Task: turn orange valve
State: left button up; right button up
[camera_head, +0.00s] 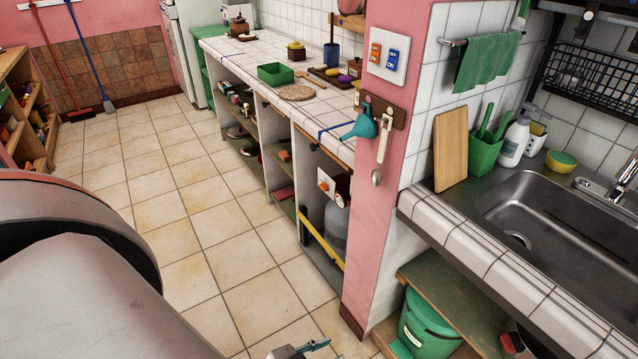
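A small orange valve (324,185) shows on a white plate inside the open lower shelf under the tiled counter. It sits beside a grey gas cylinder (336,226) with a round brown-rimmed part above it. A large grey link of my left arm fills the lower left. A small part of a gripper, apparently my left gripper (303,350), shows at the bottom edge, well below and apart from the valve. Most of it is cut off, so its opening is hidden. My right gripper is out of view.
A pink wall end (374,215) stands right of the shelf, with a blue funnel (362,123) and a spoon hanging on it. A yellow bar (320,240) crosses low before the cylinder. The tiled floor (215,215) is clear. A sink (560,225) is at right.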

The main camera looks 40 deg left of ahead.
aim_at(324, 186)
jog(key=i+j, duration=0.15)
jog(key=j, duration=0.25)
jog(key=i+j, duration=0.15)
jog(key=j, duration=0.2)
jog(key=i+j, duration=0.1)
jog(key=j, duration=0.3)
jog(key=i+j, duration=0.15)
jog(key=j, duration=0.25)
jog(key=i+j, duration=0.15)
jog(key=j, duration=0.25)
jog(key=i+j, duration=0.15)
jog(key=j, duration=0.2)
jog(key=z, duration=0.05)
